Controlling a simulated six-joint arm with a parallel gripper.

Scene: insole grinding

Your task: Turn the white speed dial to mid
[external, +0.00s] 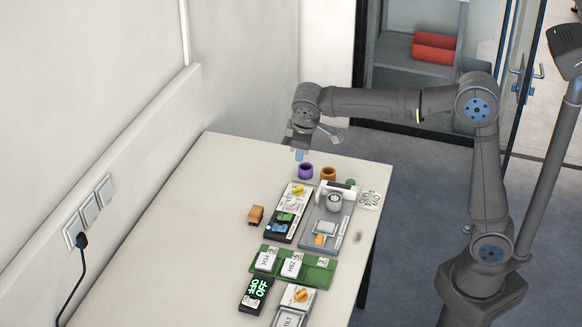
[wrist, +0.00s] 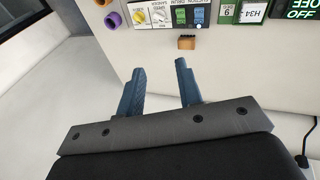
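The white speed dial (external: 292,202) sits on a dark-edged control panel (external: 278,228), just below a yellow knob (external: 298,189). In the wrist view the white dial (wrist: 160,15) is near the top edge, between the yellow knob (wrist: 139,17) and a green switch (wrist: 180,17). Its exact setting is too small to read. My gripper (external: 299,156) hangs above the far part of the table, beyond the panel and apart from the dial. In the wrist view its two blue fingers (wrist: 160,69) are spread with nothing between them.
A green tray (external: 318,273) with labelled white boxes is nearer. The table's left side (external: 190,230) is clear.

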